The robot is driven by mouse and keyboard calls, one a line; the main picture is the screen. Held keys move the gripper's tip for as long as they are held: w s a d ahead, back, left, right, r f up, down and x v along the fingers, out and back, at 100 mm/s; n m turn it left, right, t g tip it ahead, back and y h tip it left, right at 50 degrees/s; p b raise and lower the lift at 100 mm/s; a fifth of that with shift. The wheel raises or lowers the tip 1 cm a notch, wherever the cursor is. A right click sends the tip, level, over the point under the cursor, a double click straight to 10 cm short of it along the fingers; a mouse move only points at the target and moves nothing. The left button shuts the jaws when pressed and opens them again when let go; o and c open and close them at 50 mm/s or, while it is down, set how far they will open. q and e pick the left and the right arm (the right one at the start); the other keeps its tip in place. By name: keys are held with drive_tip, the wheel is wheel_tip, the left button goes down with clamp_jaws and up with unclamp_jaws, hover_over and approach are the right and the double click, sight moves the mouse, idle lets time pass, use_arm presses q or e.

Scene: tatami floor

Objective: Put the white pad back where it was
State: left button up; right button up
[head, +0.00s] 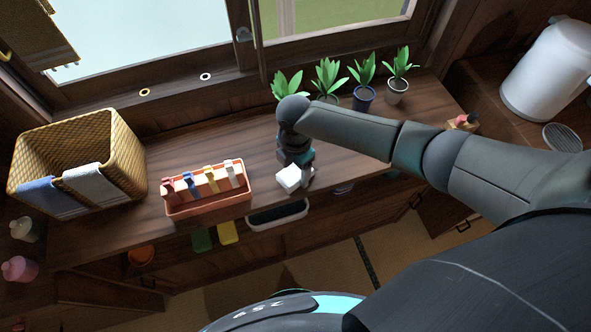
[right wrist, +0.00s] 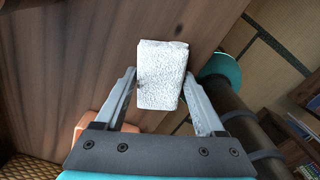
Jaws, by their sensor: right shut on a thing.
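The white pad (head: 289,178) is a small, rough, speckled block. It is between the fingers of my right gripper (head: 296,176), near the counter's front edge and right of the orange tray. In the right wrist view the pad (right wrist: 162,74) shows one finger on each side, and my right gripper (right wrist: 160,88) is shut on it. The wooden counter (right wrist: 60,60) lies behind it; I cannot tell the gap between them. My left gripper is not in view.
An orange tray (head: 210,208) with several coloured clips stands left of the pad. A wicker basket (head: 122,150) with cloths is farther left. Several potted plants (head: 364,95) line the window. Green (head: 202,240) and yellow (head: 228,232) pieces and a black-topped holder (head: 278,214) are at the front edge.

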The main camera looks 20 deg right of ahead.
sight(295, 171)
drive_tip(key=o, duration=1.2)
drive_tip(key=shift+c, duration=0.2)
wheel_tip(295, 171, up, 12)
drive_tip(key=p, duration=0.2)
